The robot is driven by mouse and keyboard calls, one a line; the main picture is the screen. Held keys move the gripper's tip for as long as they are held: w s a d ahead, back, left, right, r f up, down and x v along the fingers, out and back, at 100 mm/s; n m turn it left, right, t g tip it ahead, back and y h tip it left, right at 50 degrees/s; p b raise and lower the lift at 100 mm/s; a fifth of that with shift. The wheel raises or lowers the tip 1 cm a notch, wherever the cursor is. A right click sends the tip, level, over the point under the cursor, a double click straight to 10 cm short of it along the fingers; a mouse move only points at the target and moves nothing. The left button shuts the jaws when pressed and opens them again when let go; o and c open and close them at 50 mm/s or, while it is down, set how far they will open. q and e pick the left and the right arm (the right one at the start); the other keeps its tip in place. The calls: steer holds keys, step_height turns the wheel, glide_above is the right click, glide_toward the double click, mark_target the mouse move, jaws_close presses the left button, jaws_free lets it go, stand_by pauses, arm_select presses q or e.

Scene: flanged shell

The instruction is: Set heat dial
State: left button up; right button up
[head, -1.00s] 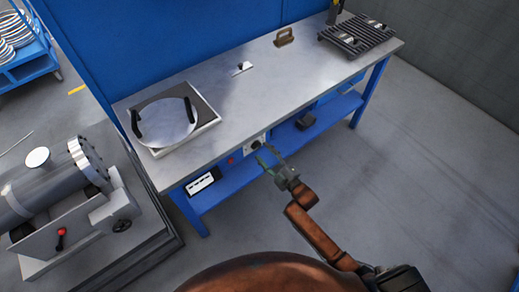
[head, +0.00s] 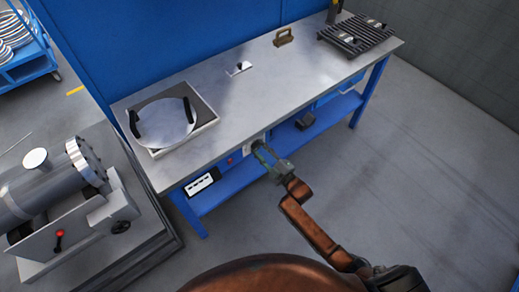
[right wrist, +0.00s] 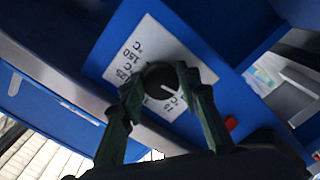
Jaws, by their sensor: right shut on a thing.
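The heat dial (right wrist: 162,82) is a round black knob with a white pointer line. It sits on a white plate (right wrist: 150,45) with temperature marks, of which 75, 125 and 150 °C can be read. The pointer lies toward the 75 side in the right wrist view. My right gripper (right wrist: 160,88) has its two green fingers on either side of the knob, shut on it. In the head view the right gripper (head: 262,152) is at the front of the bench, its fingers covering most of the dial. My left gripper is not in view.
The steel-topped blue bench (head: 240,100) bears a round plate with black handles (head: 165,122), a small handled block (head: 284,37) and a ribbed grate (head: 356,36). A red button (head: 229,161) is left of the dial. A grey cylinder machine (head: 45,190) stands at left.

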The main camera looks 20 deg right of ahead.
steer(key=c, duration=0.4)
steer(key=shift+o, duration=0.2)
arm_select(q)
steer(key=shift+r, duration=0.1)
arm_select(e)
steer(key=m+p, duration=0.2)
steer(key=m, duration=0.1)
steer(key=shift+m+p, duration=0.3)
steer(key=shift+m, duration=0.1)
steer(key=m+p, duration=0.1)
steer(key=m, duration=0.2)
steer(key=shift+s+a, duration=0.1)
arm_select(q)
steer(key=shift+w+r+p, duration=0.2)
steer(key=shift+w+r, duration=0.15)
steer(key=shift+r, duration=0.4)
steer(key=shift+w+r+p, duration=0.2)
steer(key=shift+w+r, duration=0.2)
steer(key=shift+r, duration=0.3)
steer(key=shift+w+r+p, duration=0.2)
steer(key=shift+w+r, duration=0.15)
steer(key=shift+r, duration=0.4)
arm_select(e)
steer(key=shift+f+m, duration=0.15)
steer(key=shift+m, duration=1.25)
steer(key=shift+f, duration=0.1)
steer(key=o, duration=1.2)
steer(key=shift+c, duration=0.2)
